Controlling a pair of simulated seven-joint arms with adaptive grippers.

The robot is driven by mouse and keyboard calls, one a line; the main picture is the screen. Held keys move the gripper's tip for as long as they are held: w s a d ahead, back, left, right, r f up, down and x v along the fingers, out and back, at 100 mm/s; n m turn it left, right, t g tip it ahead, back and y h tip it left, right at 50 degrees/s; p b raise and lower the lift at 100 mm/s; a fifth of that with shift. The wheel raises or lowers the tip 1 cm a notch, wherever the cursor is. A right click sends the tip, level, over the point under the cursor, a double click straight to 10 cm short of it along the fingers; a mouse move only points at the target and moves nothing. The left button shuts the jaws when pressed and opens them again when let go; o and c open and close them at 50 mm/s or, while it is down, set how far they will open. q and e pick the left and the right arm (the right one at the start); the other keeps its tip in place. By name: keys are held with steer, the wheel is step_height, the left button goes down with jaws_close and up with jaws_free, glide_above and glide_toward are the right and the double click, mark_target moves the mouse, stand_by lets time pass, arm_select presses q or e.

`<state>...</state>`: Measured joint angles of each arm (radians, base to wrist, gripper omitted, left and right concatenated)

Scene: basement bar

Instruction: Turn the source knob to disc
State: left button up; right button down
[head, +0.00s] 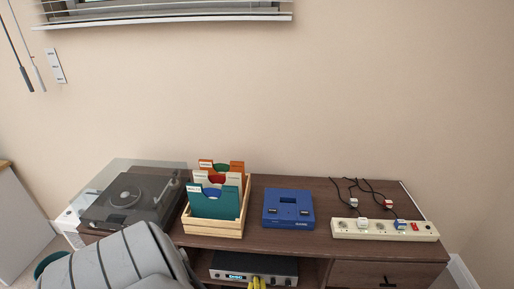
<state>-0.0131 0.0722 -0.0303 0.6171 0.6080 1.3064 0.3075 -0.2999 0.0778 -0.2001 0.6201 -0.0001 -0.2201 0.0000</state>
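A silver stereo receiver (238,271) with a small lit display sits in the open shelf under the brown cabinet top. Its lower front is cut off by the bottom edge, and I cannot make out the source knob or its setting. A small yellow pronged shape (257,283) stands at the bottom edge in front of the receiver. It may be the tips of my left gripper, but too little shows to tell whether they are apart or touch the receiver. My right gripper is not in view.
On the cabinet top (260,238) stand a turntable (130,198), a wooden crate (213,229) of record sleeves, a blue console (288,209) and a power strip (385,230) with plugs. A large grey ribbed shape (120,262) covers the lower left.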

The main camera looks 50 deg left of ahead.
arm_select(q)
steer(key=o, duration=0.5)
steer(key=shift+d+f, duration=0.1)
steer(key=shift+d, duration=0.05)
steer(key=shift+o, duration=0.2)
steer(key=shift+s+d, duration=0.1)
steer(key=v, duration=1.1)
steer(key=shift+s+d, duration=0.3)
